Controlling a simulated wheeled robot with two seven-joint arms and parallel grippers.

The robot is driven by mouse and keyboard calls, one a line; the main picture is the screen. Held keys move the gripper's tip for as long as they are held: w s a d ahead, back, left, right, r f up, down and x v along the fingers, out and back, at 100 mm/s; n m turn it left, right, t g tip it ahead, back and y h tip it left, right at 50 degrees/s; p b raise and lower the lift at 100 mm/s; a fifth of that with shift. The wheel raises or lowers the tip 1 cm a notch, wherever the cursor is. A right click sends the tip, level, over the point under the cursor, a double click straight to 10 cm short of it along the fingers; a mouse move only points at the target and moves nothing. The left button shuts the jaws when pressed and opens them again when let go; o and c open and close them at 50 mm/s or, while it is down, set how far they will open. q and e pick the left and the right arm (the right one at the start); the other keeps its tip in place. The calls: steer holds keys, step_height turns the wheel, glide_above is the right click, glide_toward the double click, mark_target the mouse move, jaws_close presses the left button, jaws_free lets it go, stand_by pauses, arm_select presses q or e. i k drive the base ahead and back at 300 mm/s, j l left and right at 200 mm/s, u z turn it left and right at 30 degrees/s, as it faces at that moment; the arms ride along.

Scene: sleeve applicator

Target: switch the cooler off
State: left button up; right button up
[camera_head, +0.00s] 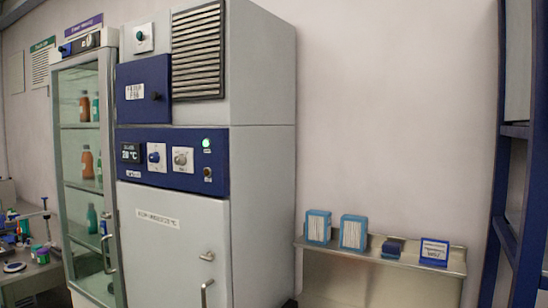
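A tall grey cabinet (262,170), which looks like the cooler, stands left of centre with its lower door (170,255) shut. Its blue control panel (215,178) carries a small display (131,153) that seems to show a temperature in °C. Right of the display are a blue knob (156,157) and a pale knob (182,160). A green lamp (206,143) is lit above a small dark round part (207,174). A white plate with a teal button or knob (140,37) sits higher up. Neither of my grippers is in view.
A glass-fronted cabinet (58,165) with bottles stands to the left. A metal shelf (452,262) at right holds blue-and-white boxes (352,233) and a small blue sign (434,251). A blue rack (503,190) stands at the right edge. A cluttered bench (35,277) is at lower left.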

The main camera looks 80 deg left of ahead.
mark_target(180, 160)
steer(key=u, duration=3.55)
